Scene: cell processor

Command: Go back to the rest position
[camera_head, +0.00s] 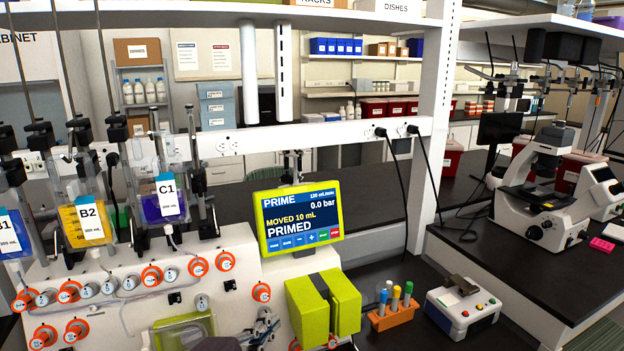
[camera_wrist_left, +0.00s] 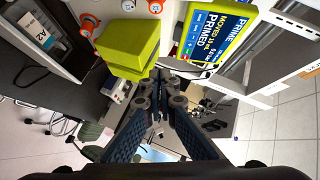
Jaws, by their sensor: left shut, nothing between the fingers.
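My left gripper (camera_wrist_left: 158,78) is shut and empty in the left wrist view. Its fingertips are close together, in front of the lower part of the cell processor, near the lime-green pump housing (camera_wrist_left: 126,50). In the head view the left gripper (camera_head: 264,328) shows small at the bottom, just left of the same green housing (camera_head: 345,305). The processor's yellow-framed screen (camera_head: 299,218) reads "PRIME", "MOVED 10 mL" and "PRIMED". My right gripper is in neither view.
Hanging bags, among them yellow B2 (camera_head: 86,224) and purple C1 (camera_head: 165,206), are above a white panel with orange-ringed knobs (camera_head: 198,266). An orange tube rack (camera_head: 393,316) and a small white device (camera_head: 462,309) stand right of the green housing. A microscope (camera_head: 540,190) is farther right.

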